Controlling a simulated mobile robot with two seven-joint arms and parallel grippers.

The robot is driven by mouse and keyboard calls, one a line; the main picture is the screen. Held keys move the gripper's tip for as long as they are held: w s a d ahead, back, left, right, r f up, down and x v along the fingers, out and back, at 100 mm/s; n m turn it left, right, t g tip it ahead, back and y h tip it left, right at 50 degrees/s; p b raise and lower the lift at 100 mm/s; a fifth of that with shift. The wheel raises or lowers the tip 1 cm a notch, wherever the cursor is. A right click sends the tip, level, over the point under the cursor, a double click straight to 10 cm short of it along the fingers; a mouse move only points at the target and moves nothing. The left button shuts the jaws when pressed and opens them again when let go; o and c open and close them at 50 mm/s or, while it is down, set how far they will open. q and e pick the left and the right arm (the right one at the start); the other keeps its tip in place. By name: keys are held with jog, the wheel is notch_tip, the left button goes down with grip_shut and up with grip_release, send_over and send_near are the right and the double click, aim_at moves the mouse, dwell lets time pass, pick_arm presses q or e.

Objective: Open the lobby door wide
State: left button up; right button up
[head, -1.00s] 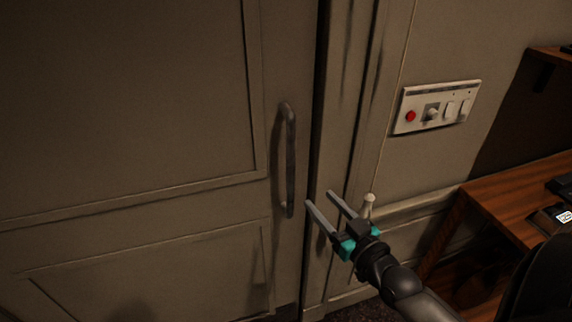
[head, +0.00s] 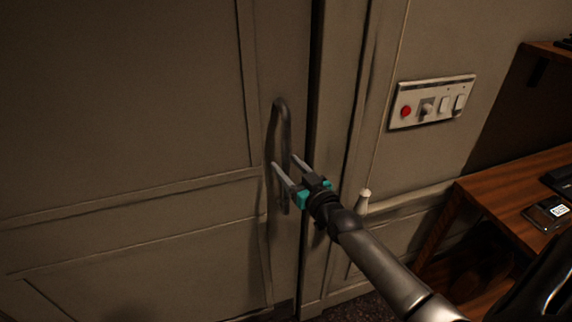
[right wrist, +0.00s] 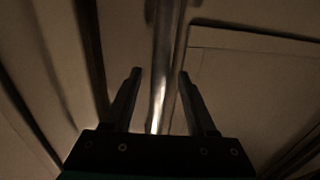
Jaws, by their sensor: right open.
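The lobby door (head: 170,130) is a large beige panelled door filling the left of the head view. It looks shut or nearly so against its frame. Its dark, vertical bar handle (head: 283,122) is near the door's right edge. My right gripper (head: 285,162) is open at the handle's lower half, one finger to each side of the bar in the picture. In the right wrist view the handle (right wrist: 162,65) runs between the two open fingers (right wrist: 159,72), with a gap on both sides. My left gripper is not in view.
A wall panel with a red button and switches (head: 432,101) is right of the door frame. A small pale knob-topped post (head: 363,201) stands near my right arm. A wooden desk (head: 500,205) with small devices is at the right.

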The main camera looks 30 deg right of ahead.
jog(key=shift+w, duration=0.55)
jog(key=shift+c, duration=0.2)
grip_shut()
dwell(1.0)
